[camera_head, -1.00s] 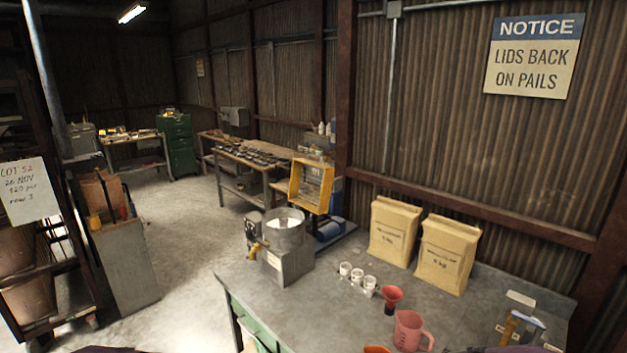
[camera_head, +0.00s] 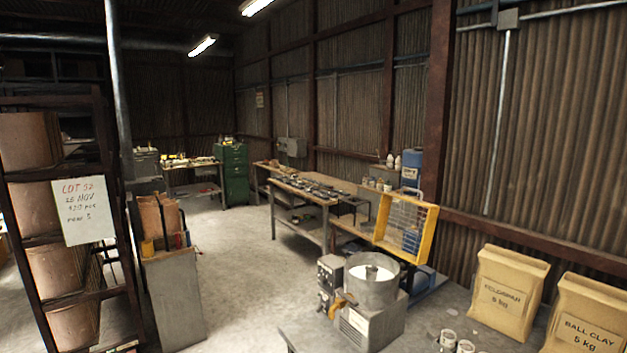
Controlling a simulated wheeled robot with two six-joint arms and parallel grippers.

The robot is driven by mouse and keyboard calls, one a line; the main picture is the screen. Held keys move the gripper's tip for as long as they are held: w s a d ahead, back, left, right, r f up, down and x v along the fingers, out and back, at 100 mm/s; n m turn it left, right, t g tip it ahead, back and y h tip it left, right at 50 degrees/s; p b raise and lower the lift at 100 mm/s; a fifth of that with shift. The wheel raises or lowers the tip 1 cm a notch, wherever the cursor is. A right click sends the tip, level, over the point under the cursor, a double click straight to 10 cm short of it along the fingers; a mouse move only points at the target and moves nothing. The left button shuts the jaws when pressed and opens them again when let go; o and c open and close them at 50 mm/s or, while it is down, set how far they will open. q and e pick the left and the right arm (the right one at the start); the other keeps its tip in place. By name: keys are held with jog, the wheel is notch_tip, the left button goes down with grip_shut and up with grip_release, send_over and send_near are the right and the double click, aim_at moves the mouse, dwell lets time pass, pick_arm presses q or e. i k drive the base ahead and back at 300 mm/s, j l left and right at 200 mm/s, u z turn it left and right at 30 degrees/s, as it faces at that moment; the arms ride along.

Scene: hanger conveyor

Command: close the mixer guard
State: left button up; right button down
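The mixer (camera_head: 365,318) stands on the left end of the grey table, with a grey body, a control box on its left and a round metal bowl (camera_head: 371,292). The bowl is open at the top and a pale upright piece shows inside it. The mixer guard (camera_head: 405,227), a yellow frame with a wire mesh, stands raised and tilted behind and right of the bowl. A yellow-orange handle or spout (camera_head: 343,301) is at the mixer's left front. Neither of my grippers shows in this view.
Two paper bags, feldspar (camera_head: 507,295) and ball clay (camera_head: 585,325), stand right of the mixer. White cups (camera_head: 448,340) are at the bottom edge. A rack with a lot sign (camera_head: 84,211) is at left. The floor (camera_head: 245,270) between rack and table is clear.

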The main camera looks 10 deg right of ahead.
aim_at(387, 197)
jog(key=i+j+u, duration=0.4)
jog(key=i, duration=0.6)
jog(key=i+u, duration=0.4)
jog(key=i, duration=0.65)
jog(key=i+z, duration=0.3)
jog(key=i, duration=0.25)
jog(key=i+j+z, duration=0.15)
jog(key=i+z, duration=0.15)
jog(key=i, duration=0.2)
jog(key=i+j+z, duration=0.25)
jog(key=i, duration=0.25)
jog(key=i+l+z, duration=0.25)
jog(key=z, duration=0.25)
jog(key=i+l+z, duration=0.15)
jog(key=z, duration=0.35)
jog(key=i+z, duration=0.45)
jog(key=i+j+z, duration=0.1)
jog(key=i+z, duration=0.15)
jog(key=z, duration=0.25)
jog(key=i+j+z, duration=0.15)
jog(key=z, duration=0.35)
jog(key=i, duration=0.1)
